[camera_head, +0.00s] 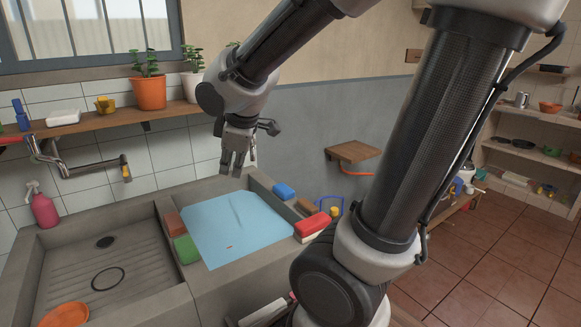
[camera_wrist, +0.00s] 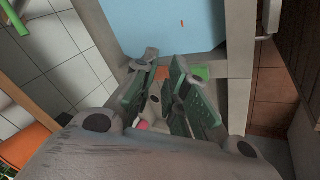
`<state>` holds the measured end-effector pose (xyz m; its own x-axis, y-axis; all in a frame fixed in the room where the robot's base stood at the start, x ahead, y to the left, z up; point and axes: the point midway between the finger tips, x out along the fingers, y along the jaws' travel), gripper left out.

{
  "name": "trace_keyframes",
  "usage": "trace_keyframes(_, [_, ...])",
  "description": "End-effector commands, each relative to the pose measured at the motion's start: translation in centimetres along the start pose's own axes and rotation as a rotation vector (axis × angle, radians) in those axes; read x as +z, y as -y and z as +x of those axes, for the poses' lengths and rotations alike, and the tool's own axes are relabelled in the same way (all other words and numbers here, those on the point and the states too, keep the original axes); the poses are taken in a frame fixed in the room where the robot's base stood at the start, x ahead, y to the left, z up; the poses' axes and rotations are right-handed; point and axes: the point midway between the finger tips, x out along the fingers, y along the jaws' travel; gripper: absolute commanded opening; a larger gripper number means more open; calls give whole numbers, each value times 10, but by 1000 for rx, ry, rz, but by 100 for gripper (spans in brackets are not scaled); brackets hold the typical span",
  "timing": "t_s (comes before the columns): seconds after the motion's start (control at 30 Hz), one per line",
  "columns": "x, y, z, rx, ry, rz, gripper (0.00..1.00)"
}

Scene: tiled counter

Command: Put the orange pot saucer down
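A flat round orange saucer (camera_head: 64,315) lies at the lower left, at the near end of the grey ribbed sink basin (camera_head: 140,278); the picture's bottom edge cuts it off. My gripper (camera_head: 233,172) hangs fingers down, high above the sink, far up and right of the saucer. In the wrist view the two fingers of my gripper (camera_wrist: 165,68) stand apart, and I see nothing held between them. The saucer is not visible in the wrist view.
An orange plant pot (camera_head: 148,92) sits on the wooden shelf.

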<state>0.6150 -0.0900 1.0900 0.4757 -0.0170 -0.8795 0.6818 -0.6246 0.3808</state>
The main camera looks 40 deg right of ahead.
Motion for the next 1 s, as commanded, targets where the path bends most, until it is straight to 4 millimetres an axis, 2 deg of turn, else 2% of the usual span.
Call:
trace_keyframes(0.03, [31,-2,-25,7,21,184,14])
trace_keyframes(0.1, [66,8,-51,-6,52,415,14])
trace_keyframes(0.2, [99,29,-78,-32,80,666,14])
trace_keyframes(0.3, [116,46,-93,-55,94,820,14])
trace_keyframes(0.47, [124,57,-100,-72,104,904,14])
trace_keyframes(1.0, [124,56,-100,-72,105,899,14])
